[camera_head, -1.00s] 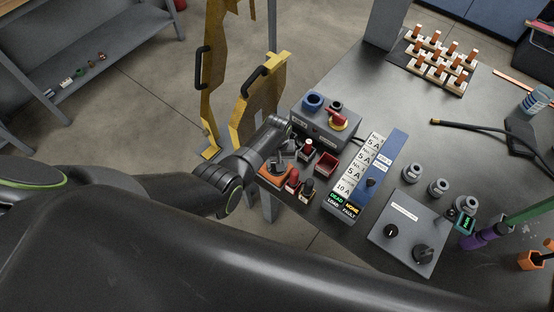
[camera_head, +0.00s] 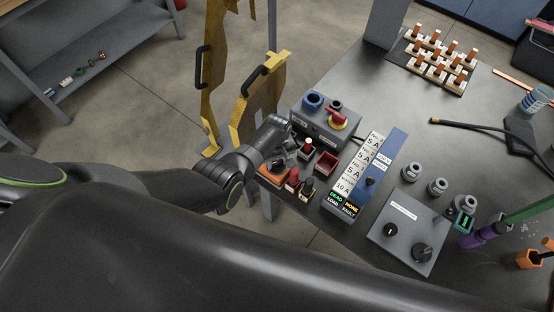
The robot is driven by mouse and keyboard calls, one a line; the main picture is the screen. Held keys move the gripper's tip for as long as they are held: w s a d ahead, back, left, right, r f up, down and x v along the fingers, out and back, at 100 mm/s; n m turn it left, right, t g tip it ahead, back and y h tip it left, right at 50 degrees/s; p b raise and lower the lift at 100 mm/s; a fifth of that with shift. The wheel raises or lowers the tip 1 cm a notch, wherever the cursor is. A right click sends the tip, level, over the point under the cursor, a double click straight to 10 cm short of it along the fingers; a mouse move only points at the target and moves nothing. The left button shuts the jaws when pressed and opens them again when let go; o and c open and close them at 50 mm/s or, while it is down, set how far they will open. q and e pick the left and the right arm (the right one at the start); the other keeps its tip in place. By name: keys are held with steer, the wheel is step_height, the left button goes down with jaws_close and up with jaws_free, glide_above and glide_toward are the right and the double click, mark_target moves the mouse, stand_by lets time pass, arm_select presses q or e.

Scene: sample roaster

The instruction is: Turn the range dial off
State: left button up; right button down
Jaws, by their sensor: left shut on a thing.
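An orange-cased meter (camera_head: 272,178) lies at the near left edge of the grey table. My left gripper (camera_head: 280,162) reaches down over it from the left. It is shut on the dark range dial on the meter's face. The fingers and wrist hide most of the dial, so its pointer and markings cannot be read. My right gripper is out of view.
Red and black plugs (camera_head: 298,186) stand close beside the meter, with a small red tray (camera_head: 326,163) to the right. A grey box with a red switch (camera_head: 337,119) stands behind. A two-knob panel (camera_head: 406,232) lies right of the blue fuse strip (camera_head: 384,160).

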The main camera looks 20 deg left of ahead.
arm_select(q)
steer(key=o, duration=1)
steer(key=shift+r, duration=0.5)
step_height(320, 180, up, 8)
steer(key=shift+f+p, duration=0.25)
steer(key=shift+p, duration=0.95)
step_height(320, 180, up, 9)
glide_above(277, 161)
steer(key=shift+s, duration=0.1)
steer(key=shift+f, duration=0.1)
